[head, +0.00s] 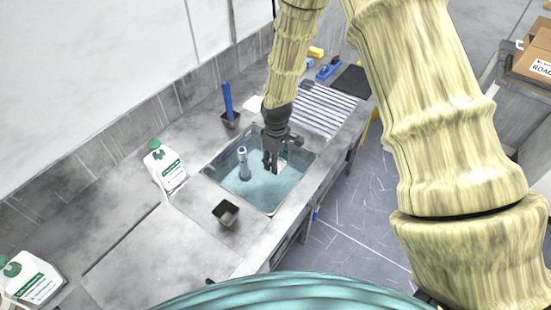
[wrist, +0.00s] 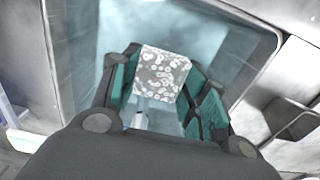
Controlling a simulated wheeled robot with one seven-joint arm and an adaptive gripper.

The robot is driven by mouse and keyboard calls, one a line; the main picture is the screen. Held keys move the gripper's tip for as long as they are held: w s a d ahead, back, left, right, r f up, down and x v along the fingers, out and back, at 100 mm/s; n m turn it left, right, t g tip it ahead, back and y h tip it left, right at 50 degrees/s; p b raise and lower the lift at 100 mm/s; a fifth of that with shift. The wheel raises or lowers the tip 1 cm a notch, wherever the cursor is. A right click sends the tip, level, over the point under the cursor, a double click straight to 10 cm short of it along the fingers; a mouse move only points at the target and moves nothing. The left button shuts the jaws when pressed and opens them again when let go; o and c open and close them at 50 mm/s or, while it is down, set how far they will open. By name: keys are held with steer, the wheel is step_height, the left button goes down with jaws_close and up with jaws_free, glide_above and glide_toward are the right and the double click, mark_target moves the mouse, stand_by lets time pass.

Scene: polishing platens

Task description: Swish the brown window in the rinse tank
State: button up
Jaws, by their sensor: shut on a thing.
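My gripper (head: 270,166) points down into the rinse tank (head: 213,166), a steel basin of blue-green water, near its back right part. In the wrist view my gripper (wrist: 163,80) has its teal-padded fingers around a small square window (wrist: 163,72). Its visible face looks grey with white blotches and rings; no brown shows. It is held between the fingers, with the tank's water behind it. A pale edge of it shows beside the fingers in the head view (head: 284,158). I cannot tell whether it is under the water.
A grey upright cylinder (head: 243,163) stands in the tank, left of my gripper. A small dark cup (head: 226,212) is at the tank's front left, and a blue-handled tool (head: 227,100) stands behind. White bottles (head: 165,166) are on the left counter. A ridged drainboard (head: 322,108) lies beyond.

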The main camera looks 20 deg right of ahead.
steer(key=shift+f+b, duration=2.9)
steer(key=shift+f, duration=3.1)
steer(key=shift+r, duration=0.1)
steer(key=shift+r+p, duration=3.95)
steer(key=shift+r, duration=2.1)
steer(key=shift+f+b, duration=0.15)
steer(key=shift+b, duration=0.15)
